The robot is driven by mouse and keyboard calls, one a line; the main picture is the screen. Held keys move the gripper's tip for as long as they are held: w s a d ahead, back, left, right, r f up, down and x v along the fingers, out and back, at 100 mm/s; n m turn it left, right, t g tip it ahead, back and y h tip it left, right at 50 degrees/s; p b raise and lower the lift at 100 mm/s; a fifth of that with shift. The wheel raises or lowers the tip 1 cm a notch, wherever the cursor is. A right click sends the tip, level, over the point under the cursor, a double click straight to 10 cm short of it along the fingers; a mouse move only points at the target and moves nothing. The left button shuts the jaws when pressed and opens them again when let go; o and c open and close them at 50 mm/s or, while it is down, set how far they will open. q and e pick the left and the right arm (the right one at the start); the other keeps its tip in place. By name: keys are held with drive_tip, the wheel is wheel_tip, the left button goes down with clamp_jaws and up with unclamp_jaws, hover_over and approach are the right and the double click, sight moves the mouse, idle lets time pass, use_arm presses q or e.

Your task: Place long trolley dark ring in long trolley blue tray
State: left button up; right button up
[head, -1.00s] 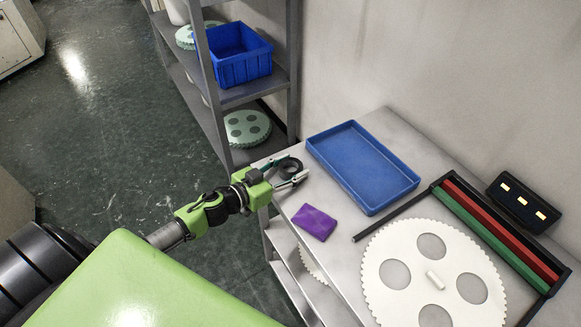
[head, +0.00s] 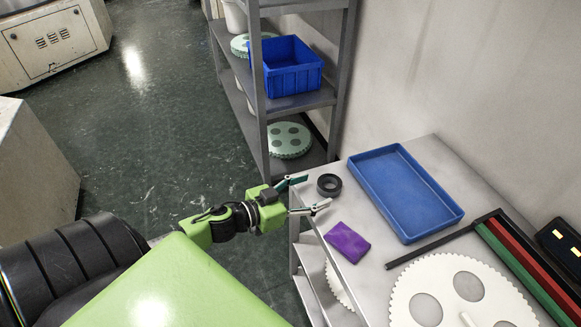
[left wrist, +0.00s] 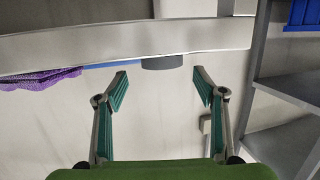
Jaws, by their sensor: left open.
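The dark ring (head: 329,185) lies flat on the trolley top (head: 375,262) near its left end. It shows as a grey shape at the trolley edge in the left wrist view (left wrist: 162,62). The blue tray (head: 404,191) lies on the trolley top to the right of the ring, empty. My left gripper (head: 309,193) is open, its fingers pointing at the ring from the left. In the left wrist view its fingertips (left wrist: 160,80) are spread wide with nothing between them; the ring is beyond them. My right gripper is not in view.
A purple block (head: 347,243) lies on the trolley in front of the tray. A white toothed disc (head: 405,290) and a rack of red and green bars (head: 522,262) are at the right. A shelf with a blue bin (head: 292,72) stands behind. Bare top separates ring and tray.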

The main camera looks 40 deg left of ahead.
use_arm(q)
drive_tip(key=v, duration=0.7)
drive_tip(key=s+a+f+n+g+y, duration=0.15)
drive_tip(key=a+f, duration=0.25)
drive_tip(key=f, duration=0.6)
drive_tip(key=s+a+f+n+g+y, duration=0.1)
drive_tip(key=s+a+f+y, duration=0.25)
drive_tip(key=f, duration=0.65)
drive_tip(key=s+d+f+g, duration=0.3)
drive_tip(key=s+f, duration=0.6)
drive_tip(key=f, duration=0.3)
drive_tip(key=s+d+f+g+y, duration=0.1)
drive_tip(key=s+d+f+g, duration=0.3)
drive_tip(key=s+f, duration=0.6)
wheel_tip(320, 180, down, 4)
drive_tip(key=shift+s+r, duration=0.15)
drive_tip(key=shift+r, duration=0.1)
drive_tip(key=shift+o, duration=0.6)
drive_tip(key=s+d+f+m+g+h, duration=0.1)
drive_tip(key=s+d+f+g, duration=0.3)
drive_tip(key=s+d, duration=0.5)
drive_tip(key=s+f, duration=0.2)
drive_tip(key=s, duration=0.1)
drive_tip(key=shift+s+d, duration=0.2)
drive_tip(key=shift+d, duration=0.05)
